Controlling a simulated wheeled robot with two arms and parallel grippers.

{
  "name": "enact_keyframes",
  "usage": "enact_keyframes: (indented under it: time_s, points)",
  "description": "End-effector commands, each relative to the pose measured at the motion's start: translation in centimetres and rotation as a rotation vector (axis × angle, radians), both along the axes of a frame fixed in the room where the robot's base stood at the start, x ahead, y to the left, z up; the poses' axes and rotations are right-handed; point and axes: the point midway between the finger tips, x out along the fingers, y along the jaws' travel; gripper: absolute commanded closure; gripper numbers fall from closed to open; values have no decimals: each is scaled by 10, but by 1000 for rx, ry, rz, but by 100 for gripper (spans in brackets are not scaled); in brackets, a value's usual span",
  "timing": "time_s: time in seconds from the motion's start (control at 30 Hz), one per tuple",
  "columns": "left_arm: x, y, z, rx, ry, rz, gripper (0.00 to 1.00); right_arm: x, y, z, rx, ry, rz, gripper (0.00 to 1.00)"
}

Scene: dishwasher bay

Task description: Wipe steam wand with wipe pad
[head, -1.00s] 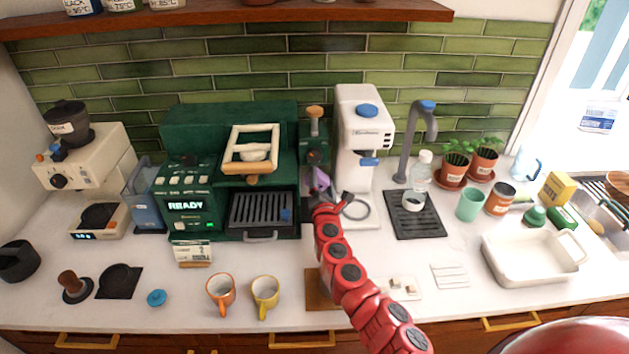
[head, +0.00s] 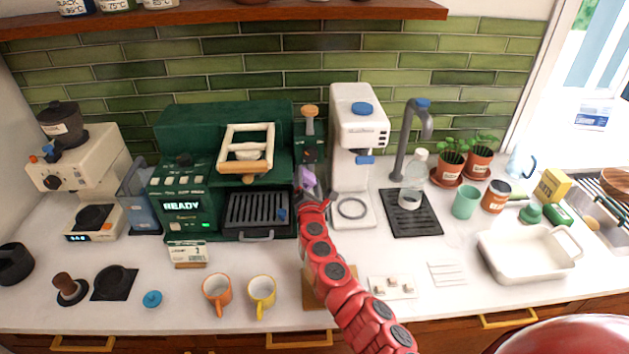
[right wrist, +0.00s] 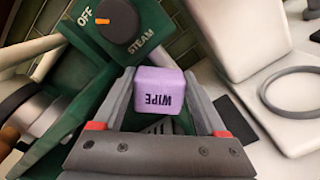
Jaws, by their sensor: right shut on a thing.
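The purple wipe pad (head: 306,180), printed WIPE, also shows in the right wrist view (right wrist: 158,90). My right gripper (right wrist: 160,105) is shut on it, with a finger at each side. In the head view the right gripper (head: 309,194) is at the right side of the green espresso machine (head: 225,126). The pad is beside the machine's steam section, below the STEAM knob (right wrist: 117,20), which points near OFF. I cannot make out the steam wand; the pad, gripper or machine may hide it. My left gripper is not in view.
A white machine (head: 358,130) with a ring on its base (head: 352,208) stands close to the right of my gripper. Orange (head: 217,290) and yellow (head: 262,291) mugs stand at the front. A dark tap (head: 405,140) is further right.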

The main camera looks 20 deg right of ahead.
Motion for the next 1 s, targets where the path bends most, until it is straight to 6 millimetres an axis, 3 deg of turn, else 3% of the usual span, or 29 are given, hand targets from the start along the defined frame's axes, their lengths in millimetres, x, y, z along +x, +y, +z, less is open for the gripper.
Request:
enact_keyframes:
  time_s: [0.27,0.73,1.0]
  points:
    - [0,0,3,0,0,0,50,-4,0,4,-3,-4,0,78]
    - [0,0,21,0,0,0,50,-51,13,2,-3,-1,-1,78]
    - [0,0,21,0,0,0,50,-58,15,1,-1,-2,-2,78]
